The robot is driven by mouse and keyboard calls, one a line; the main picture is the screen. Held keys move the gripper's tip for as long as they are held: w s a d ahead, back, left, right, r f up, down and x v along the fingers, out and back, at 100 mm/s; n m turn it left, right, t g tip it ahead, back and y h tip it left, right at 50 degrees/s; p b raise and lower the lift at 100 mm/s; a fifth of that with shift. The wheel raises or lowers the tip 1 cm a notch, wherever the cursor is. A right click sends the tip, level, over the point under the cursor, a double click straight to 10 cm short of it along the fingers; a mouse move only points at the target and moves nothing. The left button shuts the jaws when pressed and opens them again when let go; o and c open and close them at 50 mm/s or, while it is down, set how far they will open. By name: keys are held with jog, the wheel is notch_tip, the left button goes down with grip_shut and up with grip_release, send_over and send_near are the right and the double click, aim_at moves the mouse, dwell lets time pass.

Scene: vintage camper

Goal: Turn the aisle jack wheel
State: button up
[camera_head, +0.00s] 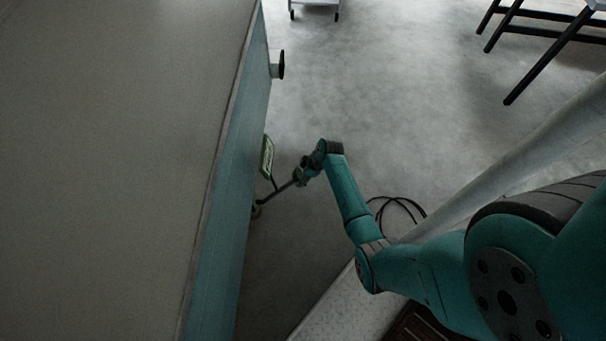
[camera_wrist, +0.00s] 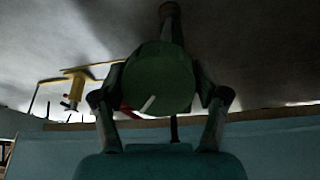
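The jack wheel looks like a dark green round disc (camera_wrist: 158,78) with a pale mark on its face. It sits between the two fingers of my gripper (camera_wrist: 160,88) in the wrist view. Both finger pads appear to press its sides, so the gripper looks shut on it. In the head view my gripper (camera_head: 307,168) is low beside the camper's side, and a small green part of the wheel (camera_head: 298,177) shows at its tip. A thin dark rod (camera_head: 277,193) runs from there down toward the camper wall. The fingers themselves are too small to make out in the head view.
The camper's teal side (camera_head: 228,190) stands close on the left. A green-framed plate (camera_head: 267,156) and a dark knob (camera_head: 281,64) stick out from it. A black cable (camera_head: 396,200) lies on the floor. Dark legs of furniture (camera_head: 545,60) stand upper right. Floor between is clear.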

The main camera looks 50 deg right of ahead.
jog(key=shift+m, duration=0.4)
jog(key=m, duration=0.3)
jog(key=shift+m, duration=0.3)
jog(key=shift+m+g+y, duration=0.3)
jog(key=shift+m+y, duration=0.1)
jog(key=shift+m, duration=1.3)
jog(key=o, duration=1.2)
jog(key=shift+c, duration=0.2)
jog(key=v, duration=1.2)
